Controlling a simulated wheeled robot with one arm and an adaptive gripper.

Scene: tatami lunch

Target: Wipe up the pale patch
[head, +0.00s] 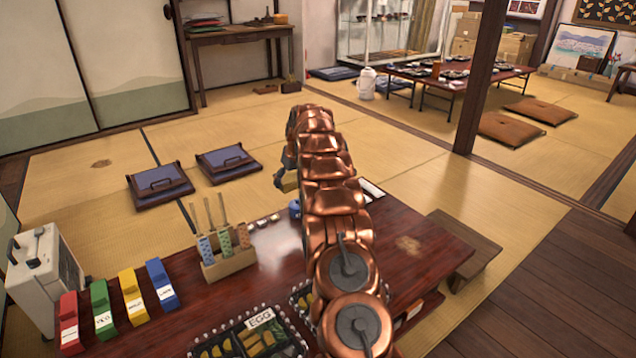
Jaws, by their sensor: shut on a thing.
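A pale, tan patch (410,245) lies on the right part of the dark red low table (215,292). A smaller brownish mark (101,163) shows on the tatami at the left. My gripper (281,178) is beyond the table's far edge, mostly hidden behind my copper arm. It is shut on a small yellowish block (288,184), of which only part shows. The block is apart from the tan patch, up and to the left of it in the picture.
Two dark blue cushions (160,184) lie beyond. A wooden post (480,85) stands behind.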

